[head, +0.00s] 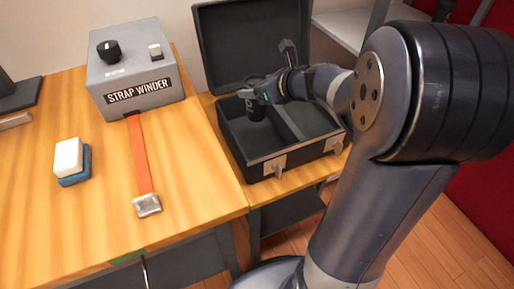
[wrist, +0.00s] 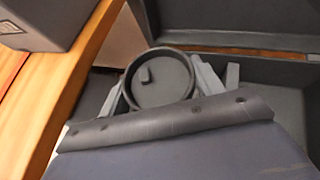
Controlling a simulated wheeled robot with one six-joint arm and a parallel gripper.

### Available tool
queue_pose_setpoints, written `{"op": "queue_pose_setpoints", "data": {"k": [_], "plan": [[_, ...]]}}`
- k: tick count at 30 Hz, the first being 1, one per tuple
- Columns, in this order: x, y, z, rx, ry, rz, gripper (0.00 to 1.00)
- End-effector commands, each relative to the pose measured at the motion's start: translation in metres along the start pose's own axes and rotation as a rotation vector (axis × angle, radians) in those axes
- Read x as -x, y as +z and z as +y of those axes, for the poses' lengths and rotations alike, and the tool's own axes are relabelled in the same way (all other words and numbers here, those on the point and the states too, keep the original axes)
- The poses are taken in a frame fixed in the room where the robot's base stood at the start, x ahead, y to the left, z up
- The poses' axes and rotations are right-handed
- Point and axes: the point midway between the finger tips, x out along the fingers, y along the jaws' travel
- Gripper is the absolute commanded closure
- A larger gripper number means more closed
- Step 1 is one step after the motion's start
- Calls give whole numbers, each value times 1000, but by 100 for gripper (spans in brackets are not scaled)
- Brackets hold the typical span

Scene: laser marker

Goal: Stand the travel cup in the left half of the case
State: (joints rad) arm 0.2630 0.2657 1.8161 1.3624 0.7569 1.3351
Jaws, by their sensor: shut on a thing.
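The open black case (head: 304,156) sits on the wooden table, with a divider (head: 287,122) splitting it into two halves. The dark travel cup (head: 256,112) is upright over or in the left half; I cannot tell whether its base touches the floor of the case. My gripper (head: 254,97) is shut on the cup near its top. In the wrist view the cup's round grey lid (wrist: 160,80) shows between the two light fingers (wrist: 162,88). The cup's lower body is hidden there.
The case's raised lid (head: 255,40) stands at the back. A grey strap winder (head: 136,70) with an orange strap (head: 140,155) and metal buckle (head: 146,205) stands to the left. A white and blue block (head: 71,160) lies further left. The right half of the case looks empty.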

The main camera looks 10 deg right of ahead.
Motion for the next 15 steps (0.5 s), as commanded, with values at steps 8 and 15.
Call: {"op": "queue_pose_setpoints", "data": {"k": [8, 15], "plan": [[-16, -32, 0, -1, 5, 2, 47], [-29, -54, 0, 1, 4, 1, 47]]}}
